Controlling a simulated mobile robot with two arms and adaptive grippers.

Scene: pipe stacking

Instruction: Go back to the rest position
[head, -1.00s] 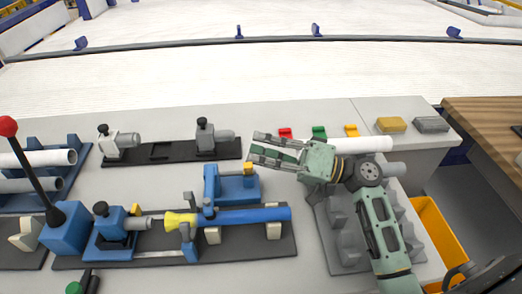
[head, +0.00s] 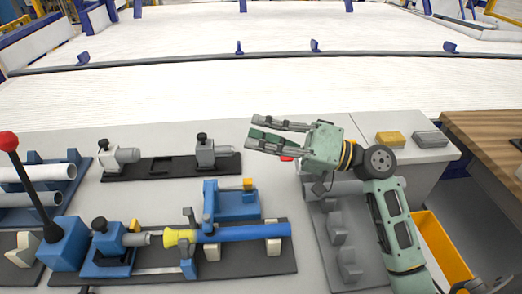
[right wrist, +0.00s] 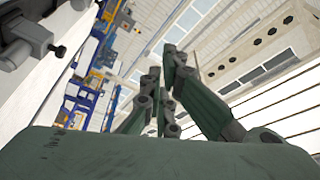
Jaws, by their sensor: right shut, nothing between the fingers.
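My right gripper (head: 254,130) is above the back middle of the grey table (head: 320,125), raised and pointing left, with nothing between its fingers. It is shut and apart from everything on the table. In the right wrist view its fingers (right wrist: 163,68) show against the ceiling and walls of the hall. My left gripper is not in view.
A blue pipe (head: 250,231) with a yellow end (head: 180,237) lies in the front fixture. A grey stepped rack (head: 330,225) stands below my right arm. A yellow block (head: 389,139) and a grey block (head: 430,139) sit at the back right. A yellow bin (head: 440,245) is at the right.

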